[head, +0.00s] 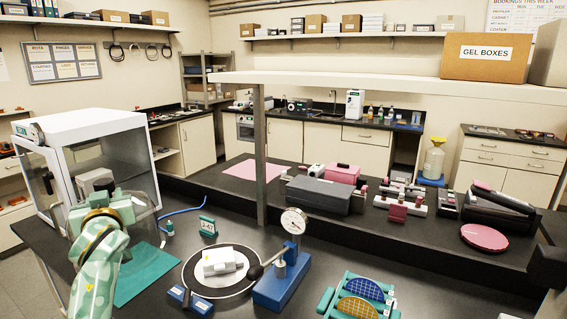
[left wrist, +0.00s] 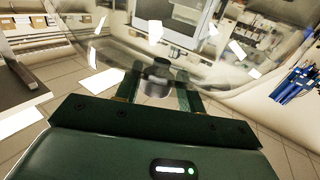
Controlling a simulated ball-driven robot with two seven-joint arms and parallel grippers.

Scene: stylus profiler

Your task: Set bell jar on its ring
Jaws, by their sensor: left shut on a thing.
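The clear glass bell jar (left wrist: 225,78) fills the upper part of the left wrist view, with bright reflections on it. Its dark grey knob (left wrist: 157,78) sits between the fingers of my left gripper (left wrist: 158,92), which is shut on it. In the head view my left gripper (head: 101,207) is at the left, over the bench in front of the white cabinet; the jar (head: 146,216) shows only as a faint outline beside it. The ring (head: 193,286), a pale circle on a round black plate, lies to the right, apart from the jar. A white block stands inside the ring.
A blue dial gauge stand (head: 281,287) is right of the ring, its dark-tipped arm reaching over the ring's edge. A small blue box (head: 190,299) sits at its front. A teal rack with wafers (head: 360,298) is farther right. A glass-sided white cabinet (head: 85,135) stands behind my left arm.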

